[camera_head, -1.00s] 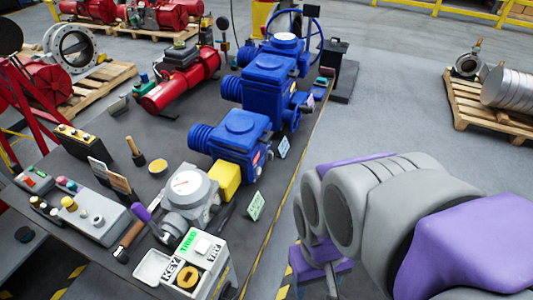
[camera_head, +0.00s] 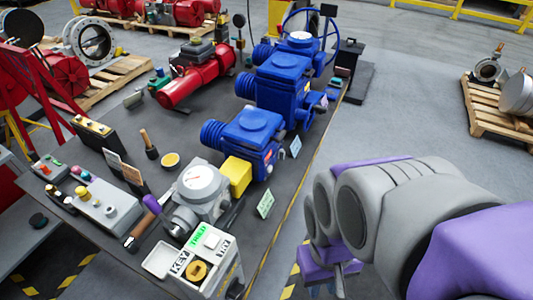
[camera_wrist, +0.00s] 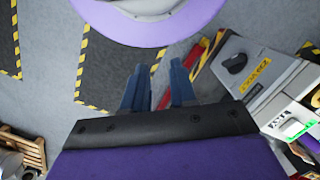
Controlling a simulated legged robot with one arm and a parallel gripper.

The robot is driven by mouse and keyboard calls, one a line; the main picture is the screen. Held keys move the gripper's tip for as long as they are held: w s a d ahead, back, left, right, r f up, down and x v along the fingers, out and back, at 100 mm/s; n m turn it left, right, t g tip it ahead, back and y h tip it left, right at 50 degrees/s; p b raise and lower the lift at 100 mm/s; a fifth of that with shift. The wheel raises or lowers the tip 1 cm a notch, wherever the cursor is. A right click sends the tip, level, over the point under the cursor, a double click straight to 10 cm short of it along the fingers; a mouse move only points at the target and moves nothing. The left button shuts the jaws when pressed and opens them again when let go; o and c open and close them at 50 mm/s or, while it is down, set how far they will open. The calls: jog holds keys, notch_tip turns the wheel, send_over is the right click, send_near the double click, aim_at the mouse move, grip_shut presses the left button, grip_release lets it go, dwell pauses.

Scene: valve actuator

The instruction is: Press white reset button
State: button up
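A light grey box (camera_head: 226,262) marked KEY and TRY stands at the near end of the table. Its top has a green label (camera_head: 198,235), a white square button (camera_head: 212,241) and a round yellow piece (camera_head: 196,271). A grey button panel (camera_head: 104,207) at the left carries a yellow button and a pale round button (camera_head: 111,211). I cannot tell which pale button is the reset. My gripper (camera_head: 335,281) hangs right of the box, apart from it, past the table edge. In the wrist view its blue fingers (camera_wrist: 158,88) are apart with nothing between them.
A grey gauge unit (camera_head: 203,190) with a purple-ended handle and a yellow block (camera_head: 236,176) stand behind the box. Blue valve actuators (camera_head: 247,135) line the table's right side. Small cards (camera_head: 265,204) stand along the edge. The floor at right is mostly free.

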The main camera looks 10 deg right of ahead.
grip_shut()
dwell(1.2)
